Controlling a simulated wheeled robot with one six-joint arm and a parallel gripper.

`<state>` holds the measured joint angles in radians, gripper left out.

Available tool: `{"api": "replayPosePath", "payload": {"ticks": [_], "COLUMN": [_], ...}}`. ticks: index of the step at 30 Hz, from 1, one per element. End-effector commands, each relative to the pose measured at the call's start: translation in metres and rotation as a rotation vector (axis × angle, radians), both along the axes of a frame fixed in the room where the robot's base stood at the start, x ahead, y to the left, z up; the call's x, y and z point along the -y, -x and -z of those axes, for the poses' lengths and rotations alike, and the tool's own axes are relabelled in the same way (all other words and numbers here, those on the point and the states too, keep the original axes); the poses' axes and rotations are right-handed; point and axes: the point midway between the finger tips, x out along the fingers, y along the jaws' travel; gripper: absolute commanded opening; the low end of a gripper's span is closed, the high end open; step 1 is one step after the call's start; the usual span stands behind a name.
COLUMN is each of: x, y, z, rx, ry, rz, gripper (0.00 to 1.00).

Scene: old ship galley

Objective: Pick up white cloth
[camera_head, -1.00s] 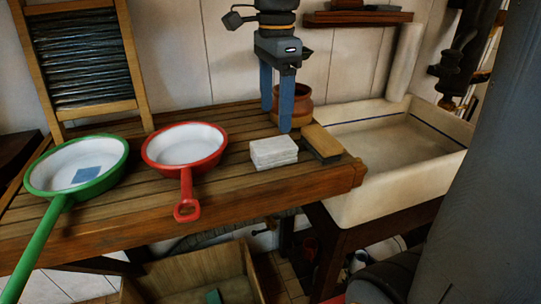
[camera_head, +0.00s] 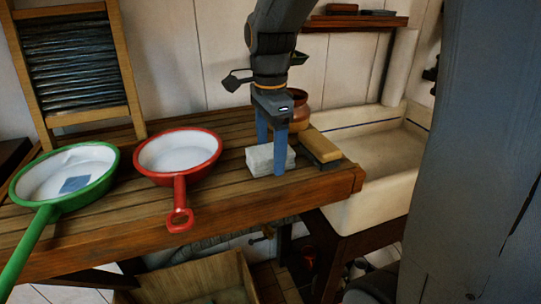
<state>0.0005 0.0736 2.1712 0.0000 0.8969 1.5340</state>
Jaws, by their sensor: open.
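The white cloth (camera_head: 259,159) is a folded, pale block lying on the wooden slatted counter (camera_head: 232,192), right of the red pan. My gripper (camera_head: 271,160) points down over it with two blue fingers. One finger stands in front of the cloth's right part and hides some of it. The other finger is behind the cloth, with its lower end hidden. The fingers are apart and straddle the cloth; whether they touch it I cannot tell.
A brush-like block (camera_head: 319,147) lies close right of the cloth, with a brown pot (camera_head: 299,112) behind. A red pan (camera_head: 178,155) and a green pan (camera_head: 66,176) stand to the left. A pale sink (camera_head: 372,185) adjoins at right. A washboard (camera_head: 77,65) leans behind.

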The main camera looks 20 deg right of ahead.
Motion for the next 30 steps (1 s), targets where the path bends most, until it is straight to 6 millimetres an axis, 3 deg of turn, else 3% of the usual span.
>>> {"api": "replayPosePath", "payload": {"ticks": [9, 16, 18, 25, 30], "x": [0.0, 0.0, 0.0, 0.0, 0.0], "y": [0.0, 0.0, 0.0, 0.0, -0.001], "z": [0.006, 0.006, 0.006, 0.004, -0.015], "rx": [0.001, 0.0, 0.001, 0.001, 0.005], "ry": [0.0, 0.0, 0.0, 0.0, 0.0], "rz": [0.0, 0.0, 0.0, 0.0, 0.0], "gripper": [0.73, 0.35, 0.28, 0.28, 0.28]}}
